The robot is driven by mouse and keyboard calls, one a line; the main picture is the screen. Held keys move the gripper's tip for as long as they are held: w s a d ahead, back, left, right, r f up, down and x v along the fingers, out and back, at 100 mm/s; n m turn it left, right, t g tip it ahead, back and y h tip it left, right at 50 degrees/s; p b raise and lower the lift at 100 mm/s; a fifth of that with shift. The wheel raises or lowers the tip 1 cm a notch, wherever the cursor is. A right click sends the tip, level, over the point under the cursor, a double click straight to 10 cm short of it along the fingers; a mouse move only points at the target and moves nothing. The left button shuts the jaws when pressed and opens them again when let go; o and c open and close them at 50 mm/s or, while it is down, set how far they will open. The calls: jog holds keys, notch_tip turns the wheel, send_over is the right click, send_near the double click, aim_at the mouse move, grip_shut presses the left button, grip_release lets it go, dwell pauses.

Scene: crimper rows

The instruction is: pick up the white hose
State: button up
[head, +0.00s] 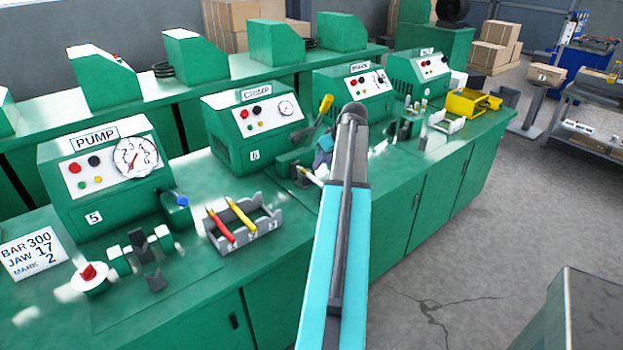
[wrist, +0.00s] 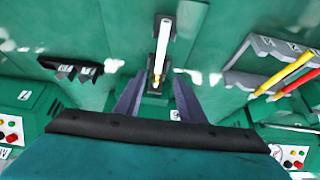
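The white hose (wrist: 164,46) has a brass-coloured end and lies across dark holders on the green bench in the wrist view. In the head view a short part of the white hose (head: 311,176) shows in front of the CRIMP machine, beside my gripper (head: 323,158). My arm hides what lies to its right. In the wrist view the two fingers of my gripper (wrist: 158,82) are apart with nothing gripped. The hose's brass end shows between the fingertips in the picture. I cannot tell how far it is below them.
A grey rack (head: 262,222) holds a red hose (head: 220,226) and a yellow hose (head: 241,215). The CRIMP machine (head: 255,125) has a yellow-handled lever (head: 322,110) close to my gripper. The PUMP (head: 105,175) stands at left. A yellow device (head: 470,102) sits at the bench's far end.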

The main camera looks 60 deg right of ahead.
aim_at(314, 178)
jog(key=shift+p+x, duration=0.4)
jog(key=shift+x, duration=2.1)
jog(key=shift+p+x, duration=1.1)
jog(key=shift+x, duration=1.25)
jog(key=shift+w+d+f, duration=0.1)
jog(key=shift+w+f, duration=0.05)
jog(key=shift+f, duration=0.05)
jog(key=shift+f+b, duration=0.2)
jog(key=shift+b, duration=0.1)
grip_shut()
